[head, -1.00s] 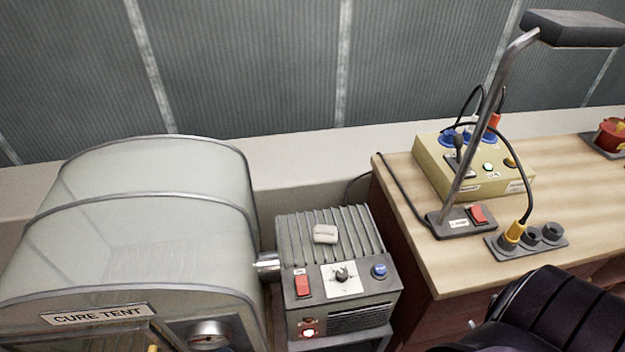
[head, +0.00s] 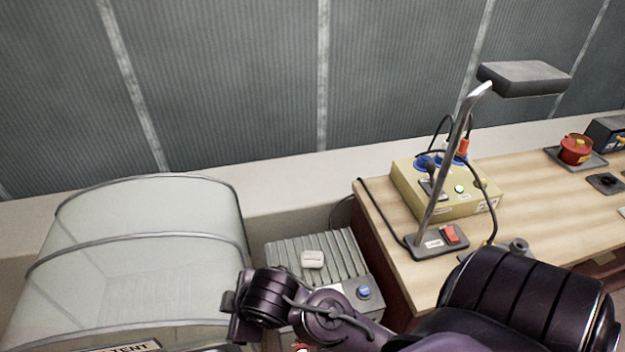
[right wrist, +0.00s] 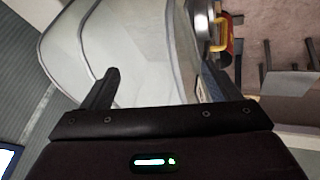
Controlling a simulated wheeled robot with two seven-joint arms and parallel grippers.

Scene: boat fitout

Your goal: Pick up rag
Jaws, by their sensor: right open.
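A small whitish folded piece, which looks like the rag (head: 313,259), lies on the ribbed top of a grey heater box (head: 345,250). My right gripper (head: 236,312) is in front of the box, at its lower left and close to the cure tent, apart from the rag. In the right wrist view my right gripper (right wrist: 155,65) is open, with nothing between its fingers and the pale tent behind them. The rag does not show there. My right arm hides the front of the heater box. My left gripper is not in view.
The translucent cure tent (head: 140,250) stands left of the heater box. A wooden bench (head: 535,195) on the right holds a lamp (head: 525,78), a yellow control box (head: 465,200) and a red knob unit (head: 575,150). A pale ledge (head: 290,205) and ribbed wall lie behind.

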